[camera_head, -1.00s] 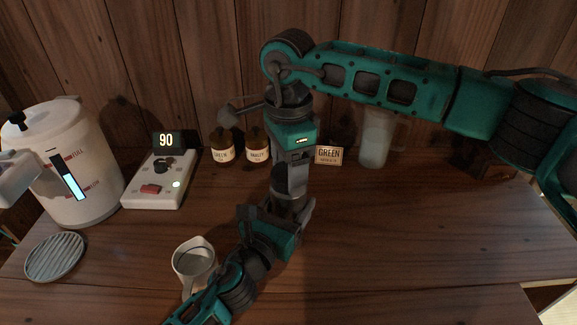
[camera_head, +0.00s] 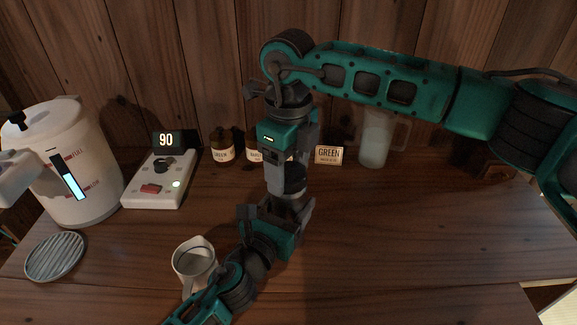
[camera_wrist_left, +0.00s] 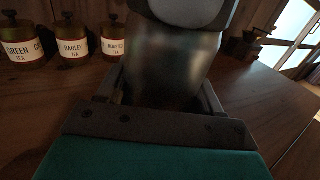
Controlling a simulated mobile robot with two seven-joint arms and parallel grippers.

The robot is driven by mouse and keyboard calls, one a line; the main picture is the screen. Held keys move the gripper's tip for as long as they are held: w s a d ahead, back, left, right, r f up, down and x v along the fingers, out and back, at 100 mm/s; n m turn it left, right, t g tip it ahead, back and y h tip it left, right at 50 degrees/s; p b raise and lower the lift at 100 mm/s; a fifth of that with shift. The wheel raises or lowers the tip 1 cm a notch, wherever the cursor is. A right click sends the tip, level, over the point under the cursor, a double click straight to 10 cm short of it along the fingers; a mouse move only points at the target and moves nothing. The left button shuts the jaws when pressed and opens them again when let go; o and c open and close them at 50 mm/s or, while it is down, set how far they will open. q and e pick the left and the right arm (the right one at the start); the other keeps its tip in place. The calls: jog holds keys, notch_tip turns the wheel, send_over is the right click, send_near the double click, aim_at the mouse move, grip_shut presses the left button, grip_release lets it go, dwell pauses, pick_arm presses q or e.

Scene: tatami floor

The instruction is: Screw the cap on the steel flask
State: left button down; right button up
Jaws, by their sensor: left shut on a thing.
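The steel flask (camera_head: 284,206) stands upright near the middle of the table. My left gripper (camera_head: 279,218) comes in from the front and is shut around its body. In the left wrist view the flask's shiny metal side (camera_wrist_left: 172,62) fills the space between the fingers.
A white pitcher (camera_head: 188,262) stands close to my left forearm. A white water boiler (camera_head: 85,175), a control box (camera_head: 150,190) reading 90 and a slatted round plate (camera_head: 55,256) are at left. Tea jars (camera_head: 222,150), a GREEN card (camera_head: 329,155) and a frosted jug (camera_head: 375,140) stand behind. The right tabletop is clear.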

jog(key=o, duration=0.4)
jog(key=shift+r, duration=2.25)
jog(key=shift+c, duration=0.2)
jog(key=r+n, duration=0.1)
jog(key=n, duration=0.2)
jog(key=shift+r, duration=0.35)
jog(key=r+n, duration=0.1)
jog(key=n, duration=0.2)
jog(key=shift+r+n, duration=0.4)
jog(key=shift+f, duration=4.05)
